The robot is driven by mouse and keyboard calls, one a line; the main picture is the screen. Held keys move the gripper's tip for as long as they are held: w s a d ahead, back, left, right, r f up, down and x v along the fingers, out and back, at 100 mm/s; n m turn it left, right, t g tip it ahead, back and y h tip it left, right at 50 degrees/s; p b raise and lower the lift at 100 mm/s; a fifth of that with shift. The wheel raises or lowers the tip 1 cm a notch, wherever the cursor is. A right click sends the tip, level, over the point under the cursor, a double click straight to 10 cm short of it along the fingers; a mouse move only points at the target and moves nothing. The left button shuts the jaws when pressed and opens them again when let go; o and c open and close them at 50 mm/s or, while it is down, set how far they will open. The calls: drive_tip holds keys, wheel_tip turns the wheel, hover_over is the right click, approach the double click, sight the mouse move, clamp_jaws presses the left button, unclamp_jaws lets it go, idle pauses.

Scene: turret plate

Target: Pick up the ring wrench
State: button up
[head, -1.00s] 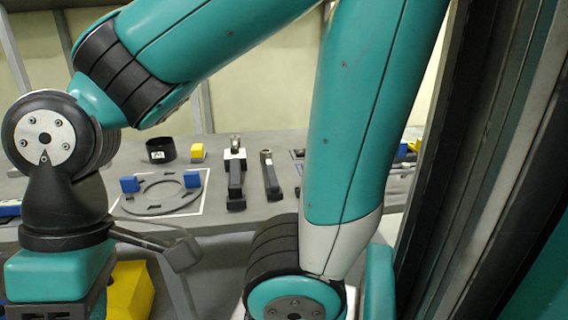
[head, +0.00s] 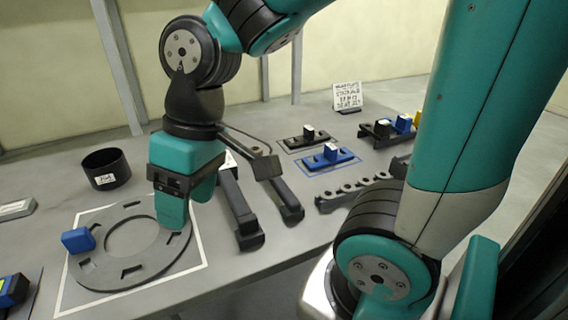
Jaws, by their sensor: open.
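The ring wrench seems to be the right-hand of two dark long-handled tools on the grey table. Its handle (head: 287,203) points toward the front edge, and its ring head is hidden behind my gripper's side bracket. The other dark tool (head: 241,212) lies just left of it, its far end also covered. My gripper (head: 188,203) points down, open and apparently empty, left of both tools. In the picture it overlaps the right part of the flat ring plate (head: 100,272); I cannot tell its exact height.
A blue block (head: 78,240) sits on the ring plate. A black cup (head: 106,169) stands behind it. Right of the tools are a blue holder (head: 328,159), a black holder (head: 304,138), a row of sockets (head: 350,192) and a white sign (head: 347,95).

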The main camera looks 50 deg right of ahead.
drive_tip(key=w+d+m+h+p, duration=0.2)
drive_tip(key=w+d+m, duration=0.3)
drive_tip(key=w+d, duration=0.6)
drive_tip(key=w+d+f+m+h+p, duration=0.15)
drive_tip(key=d+m, duration=0.35)
drive_tip(key=d, duration=1.4)
drive_tip(key=shift+g, duration=0.3)
wheel_tip(320, 180, down, 12)
drive_tip(key=shift+s+r+p, duration=0.1)
drive_tip(key=shift+s+p, duration=0.05)
drive_tip(key=shift+p, duration=0.7)
drive_tip(key=shift+s+a+f+p, duration=0.1)
drive_tip(key=shift+f+p, duration=0.2)
drive_tip(key=shift+f, duration=0.75)
drive_tip(key=shift+w+a+f+p, duration=0.15)
drive_tip(key=shift+f+p, duration=0.15)
drive_tip(key=shift+f, duration=0.75)
drive_tip(key=shift+s+a+f+p, duration=0.15)
drive_tip(key=shift+f+p, duration=0.15)
drive_tip(key=shift+f, duration=0.75)
drive_tip(key=shift+c, duration=0.2)
clamp_jaws()
